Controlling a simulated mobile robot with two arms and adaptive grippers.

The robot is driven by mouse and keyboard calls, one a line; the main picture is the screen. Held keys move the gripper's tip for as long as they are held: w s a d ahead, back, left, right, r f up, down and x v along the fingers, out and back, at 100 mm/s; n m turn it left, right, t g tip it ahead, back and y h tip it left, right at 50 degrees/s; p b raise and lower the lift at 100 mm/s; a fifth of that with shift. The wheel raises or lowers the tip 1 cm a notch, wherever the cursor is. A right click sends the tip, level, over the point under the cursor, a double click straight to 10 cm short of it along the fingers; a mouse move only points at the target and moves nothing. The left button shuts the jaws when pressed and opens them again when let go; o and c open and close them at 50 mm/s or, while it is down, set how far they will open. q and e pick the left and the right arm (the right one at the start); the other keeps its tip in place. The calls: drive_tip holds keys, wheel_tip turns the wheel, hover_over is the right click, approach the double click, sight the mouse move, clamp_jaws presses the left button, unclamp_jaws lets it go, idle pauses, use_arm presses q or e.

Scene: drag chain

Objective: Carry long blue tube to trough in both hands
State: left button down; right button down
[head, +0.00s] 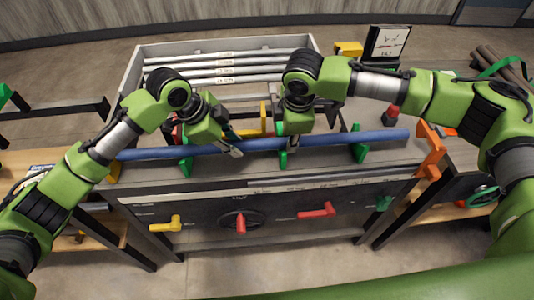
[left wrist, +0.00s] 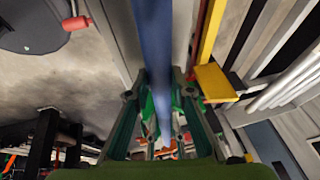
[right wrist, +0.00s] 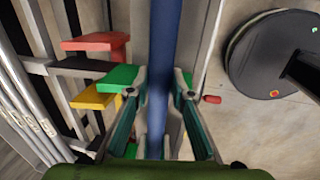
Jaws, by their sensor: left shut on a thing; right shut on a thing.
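The long blue tube (head: 335,139) lies nearly level across the front of the bench top, rising slightly to the right. My left gripper (head: 235,150) is shut on it left of its middle; the tube runs between its fingers in the left wrist view (left wrist: 155,45). My right gripper (head: 283,157) is shut on it close by on the right, and the tube passes between the fingers in the right wrist view (right wrist: 164,45). Green brackets (head: 358,147) stand along the tube; whether it rests on them I cannot tell. I cannot clearly make out which part is the trough.
A grey open tray (head: 135,72) with several silver tubes (head: 225,70) stands behind. An orange bracket (head: 431,150) is at the bench's right end. Yellow and red handles (head: 317,211) stick out from the front panel.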

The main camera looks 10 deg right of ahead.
use_arm(q)
drive_tip(key=shift+f, duration=0.4)
use_arm(e)
drive_tip(key=shift+f, duration=0.4)
use_arm(q)
drive_tip(key=c, duration=1.8)
unclamp_jaws()
use_arm(e)
drive_tip(key=c, duration=1.8)
unclamp_jaws()
use_arm(q)
drive_tip(key=shift+r, duration=0.1)
use_arm(e)
drive_tip(key=shift+r, duration=0.1)
use_arm(q)
drive_tip(key=v, duration=1.2)
use_arm(e)
drive_tip(key=r, duration=0.4)
drive_tip(key=s+r, duration=0.1)
drive_tip(key=r, duration=0.3)
drive_tip(key=s+r, duration=0.1)
drive_tip(key=r, duration=0.2)
drive_tip(key=shift+s+r, duration=0.2)
drive_tip(key=shift+r, duration=0.2)
use_arm(q)
drive_tip(key=shift+s, duration=0.1)
